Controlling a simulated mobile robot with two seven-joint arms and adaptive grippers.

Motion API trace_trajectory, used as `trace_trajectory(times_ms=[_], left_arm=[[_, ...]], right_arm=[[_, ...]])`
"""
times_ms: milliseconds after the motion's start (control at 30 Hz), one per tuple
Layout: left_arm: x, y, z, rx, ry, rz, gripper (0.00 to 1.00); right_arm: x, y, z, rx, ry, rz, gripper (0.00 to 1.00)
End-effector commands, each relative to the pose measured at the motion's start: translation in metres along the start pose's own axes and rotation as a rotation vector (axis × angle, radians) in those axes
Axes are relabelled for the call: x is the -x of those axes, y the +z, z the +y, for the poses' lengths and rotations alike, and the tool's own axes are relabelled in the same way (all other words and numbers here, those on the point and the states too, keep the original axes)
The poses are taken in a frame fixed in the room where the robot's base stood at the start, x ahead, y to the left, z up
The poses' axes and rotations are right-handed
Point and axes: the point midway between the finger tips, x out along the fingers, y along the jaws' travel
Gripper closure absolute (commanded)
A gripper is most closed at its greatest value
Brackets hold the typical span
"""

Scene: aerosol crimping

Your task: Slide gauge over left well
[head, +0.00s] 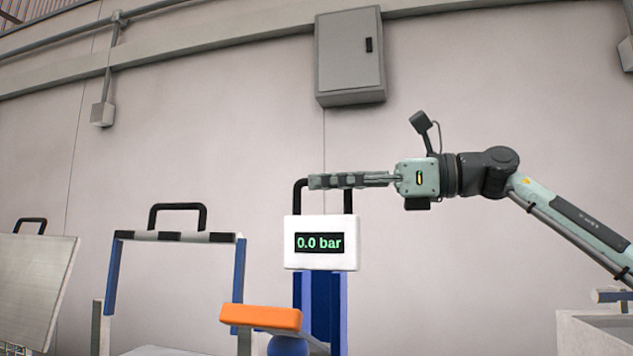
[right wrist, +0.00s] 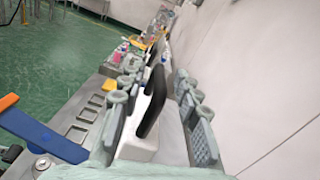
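The gauge (head: 320,256) is a white box with a green "0.0 bar" display and a black handle on top, in front of a blue column in the head view. My right gripper (head: 325,181) comes in from the right, level with the top of the handle. In the right wrist view, the black handle (right wrist: 154,105) stands between the two fingers of my right gripper (right wrist: 160,110), with gaps beside it, so the gripper looks open around it. The white gauge body (right wrist: 138,150) shows below. I cannot pick out the left well. My left gripper is out of view.
An orange block (head: 262,317) sits low in front of the blue column (head: 318,300). A frame with blue posts and a striped bar (head: 180,237) stands left. A metal bench with square recesses (right wrist: 77,133) and a blue bar (right wrist: 45,135) show in the wrist view.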

Motion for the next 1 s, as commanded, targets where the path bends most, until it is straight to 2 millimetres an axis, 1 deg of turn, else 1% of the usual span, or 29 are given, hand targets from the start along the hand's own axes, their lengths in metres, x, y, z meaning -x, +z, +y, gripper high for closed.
trace_trajectory(times_ms=[33, 200, 300, 433, 600, 1000], left_arm=[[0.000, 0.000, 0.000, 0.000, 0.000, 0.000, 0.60], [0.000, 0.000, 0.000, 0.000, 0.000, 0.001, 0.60], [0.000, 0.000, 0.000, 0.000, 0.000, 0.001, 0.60], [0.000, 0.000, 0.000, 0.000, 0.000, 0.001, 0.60], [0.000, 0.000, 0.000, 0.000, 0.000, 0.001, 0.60], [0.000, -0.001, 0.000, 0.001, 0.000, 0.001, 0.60]], right_arm=[[0.013, 0.000, -0.001, 0.000, -0.004, 0.000, 0.68], [0.050, -0.001, -0.001, 0.000, -0.004, 0.000, 0.68], [0.068, 0.000, -0.001, 0.000, -0.003, 0.000, 0.68], [0.085, 0.000, -0.001, 0.000, -0.002, 0.000, 0.68], [0.093, 0.000, 0.000, 0.001, 0.000, 0.000, 0.68], [0.094, 0.000, 0.000, 0.001, 0.000, 0.000, 0.68]])
